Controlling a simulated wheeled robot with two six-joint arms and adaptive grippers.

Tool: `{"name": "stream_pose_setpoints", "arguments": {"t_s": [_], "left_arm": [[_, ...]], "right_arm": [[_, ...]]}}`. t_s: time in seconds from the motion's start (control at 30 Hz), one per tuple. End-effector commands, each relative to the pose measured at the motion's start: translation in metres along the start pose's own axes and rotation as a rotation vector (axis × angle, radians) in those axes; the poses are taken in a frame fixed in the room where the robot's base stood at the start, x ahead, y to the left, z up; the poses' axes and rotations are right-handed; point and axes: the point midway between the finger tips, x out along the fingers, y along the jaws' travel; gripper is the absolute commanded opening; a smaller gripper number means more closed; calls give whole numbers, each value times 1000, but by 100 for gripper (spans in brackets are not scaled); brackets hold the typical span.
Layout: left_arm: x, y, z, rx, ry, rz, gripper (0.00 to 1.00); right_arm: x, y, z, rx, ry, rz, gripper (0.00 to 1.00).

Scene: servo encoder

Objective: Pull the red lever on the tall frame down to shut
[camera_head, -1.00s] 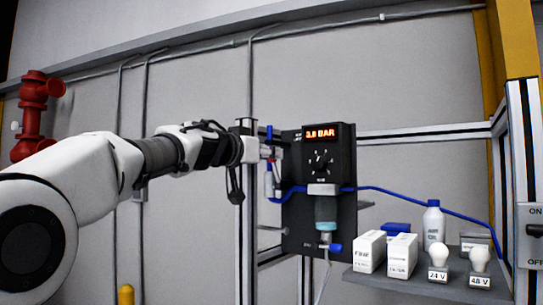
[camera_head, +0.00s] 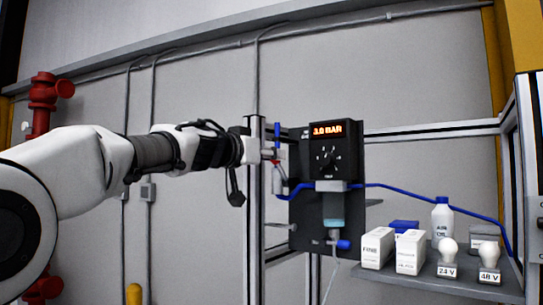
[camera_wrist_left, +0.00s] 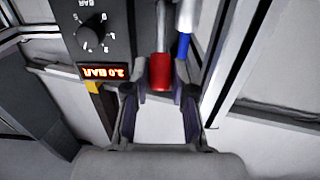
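The red lever grip (camera_wrist_left: 160,73) shows in the left wrist view, on a grey rod, between the two fingertips of my left gripper (camera_wrist_left: 160,88). A narrow gap seems to show on each side of the grip, so the fingers look open around it. In the head view my left gripper (camera_head: 262,152) is at the metal post, left of the dark panel. Only a small bit of the red lever (camera_head: 276,160) shows there; the rest is hidden by the gripper. The tall frame (camera_head: 256,220) has upright metal posts. My right gripper is not in view.
The dark panel (camera_head: 350,158) with lit BAR display and dial stands close right of the gripper. A blue hose (camera_head: 405,190) runs across it. A shelf (camera_head: 400,266) at lower right holds boxes, bulbs and a bottle. A red pipe fitting (camera_head: 43,105) stands far left.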

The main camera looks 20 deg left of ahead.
Motion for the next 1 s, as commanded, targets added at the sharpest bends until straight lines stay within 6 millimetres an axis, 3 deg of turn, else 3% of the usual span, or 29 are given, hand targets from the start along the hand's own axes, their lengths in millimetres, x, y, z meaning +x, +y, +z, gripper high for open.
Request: {"name": "stream_pose_setpoints", "arguments": {"t_s": [1.0], "left_arm": [[-22,0,25,0,-1,0,21]], "right_arm": [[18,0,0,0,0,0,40]]}}
